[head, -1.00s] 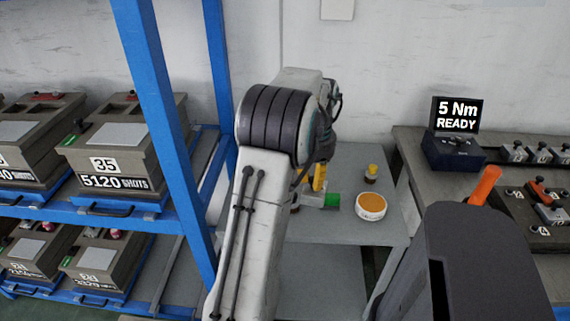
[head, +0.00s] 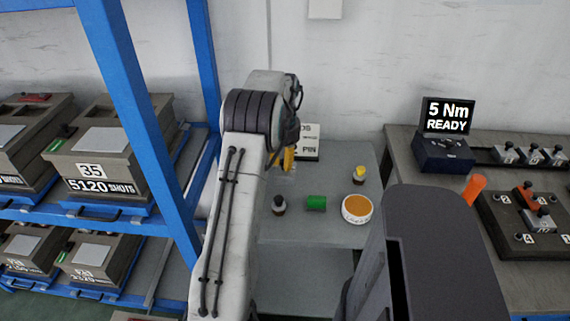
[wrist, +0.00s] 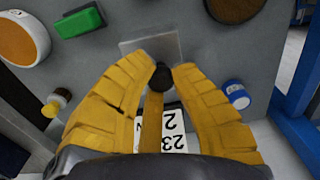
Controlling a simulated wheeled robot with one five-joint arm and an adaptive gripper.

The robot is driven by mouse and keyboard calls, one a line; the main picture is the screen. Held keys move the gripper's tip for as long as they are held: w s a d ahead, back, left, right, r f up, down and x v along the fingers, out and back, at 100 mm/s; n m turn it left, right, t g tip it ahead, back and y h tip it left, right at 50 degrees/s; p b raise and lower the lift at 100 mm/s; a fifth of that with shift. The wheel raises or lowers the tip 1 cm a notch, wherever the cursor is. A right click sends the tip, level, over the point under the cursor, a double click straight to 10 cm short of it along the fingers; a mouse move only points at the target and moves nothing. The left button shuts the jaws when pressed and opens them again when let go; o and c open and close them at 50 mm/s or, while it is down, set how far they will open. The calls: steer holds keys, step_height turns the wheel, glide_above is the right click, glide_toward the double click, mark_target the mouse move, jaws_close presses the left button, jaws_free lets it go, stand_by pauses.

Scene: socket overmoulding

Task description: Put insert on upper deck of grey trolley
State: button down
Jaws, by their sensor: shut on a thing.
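My gripper (wrist: 160,85) is shut on a small dark rounded piece (wrist: 161,76), which I take for the insert. A tan bar shows between the fingers behind it. In the head view, my yellow gripper (head: 288,158) is over the back left of the grey trolley's upper deck (head: 325,236); the insert is hidden there. In the wrist view, a pale square plate (wrist: 143,43) lies on the deck just beyond the fingertips. I cannot tell how high the insert is above the deck.
A printed card (head: 308,143) stands at the back. A blue rack (head: 170,150) is close on the left.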

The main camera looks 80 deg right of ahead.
steer(key=d+f+p, duration=0.4)
steer(key=shift+w+f, duration=0.1)
steer(key=shift+f+p, duration=0.55)
steer(key=shift+f, duration=0.5)
steer(key=c, duration=1.2)
jaws_free()
steer(key=shift+c, duration=0.2)
steer(key=shift+r, duration=0.1)
step_height(320, 180, up, 12)
steer(key=b, duration=0.2)
steer(key=shift+b, duration=0.35)
